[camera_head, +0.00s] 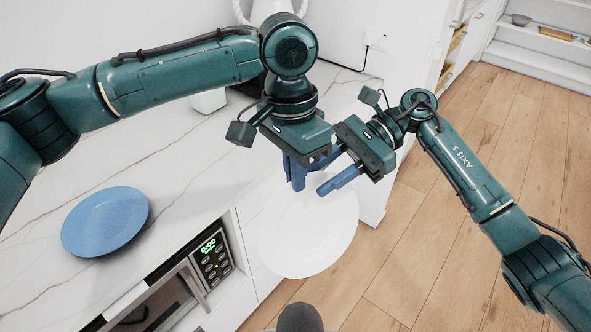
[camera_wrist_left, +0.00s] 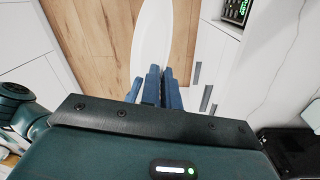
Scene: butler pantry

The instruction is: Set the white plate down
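The white plate (camera_head: 308,235) hangs in the air in front of the counter, beyond its front edge. It also shows narrow and tilted in the left wrist view (camera_wrist_left: 152,38). My left gripper (camera_head: 299,182) is at the plate's upper rim in the head view. Its blue fingers are close together in the left wrist view (camera_wrist_left: 160,82) and look shut on the rim. My right gripper (camera_head: 322,178) is beside it, with its fingers spread apart near the same rim. Whether its fingers touch the plate is hard to tell.
A blue plate (camera_head: 105,221) lies on the white marble counter (camera_head: 190,180). A microwave (camera_head: 170,300) sits below the counter's front edge. Bare counter lies right of the blue plate. Wood floor (camera_head: 430,250) is open at the right. Shelves (camera_head: 540,45) stand at the far right.

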